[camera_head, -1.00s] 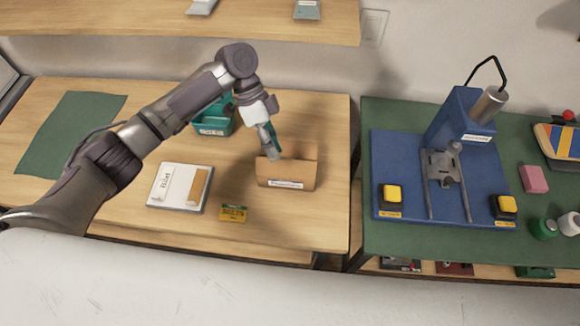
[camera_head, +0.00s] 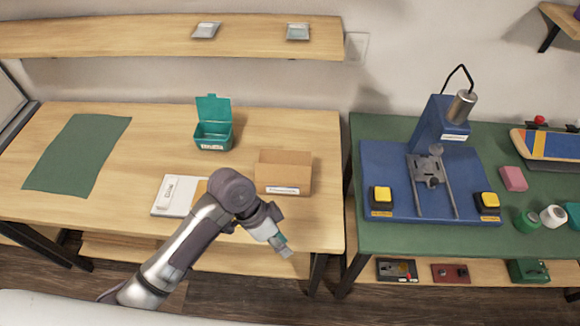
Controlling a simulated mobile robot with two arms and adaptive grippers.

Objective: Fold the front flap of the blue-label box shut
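An open brown cardboard box (camera_head: 283,183) stands on the wooden table, right of its middle. A small pale label with unreadable dark print is on its front face; its colour is hard to tell. A panel (camera_head: 285,157) stands up at the back of the box. Whether the front flap is part of the upright front is unclear. My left gripper (camera_head: 284,247) is in front of the table's near edge, below and apart from the box. Its fingers are small and I cannot tell if they are parted. My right gripper is not in view.
A teal open-lidded box (camera_head: 213,136) stands behind left. A green mat (camera_head: 78,155) is at far left. A blue press fixture (camera_head: 438,195) stands on the green table at right. The wood between mat and tray is clear.

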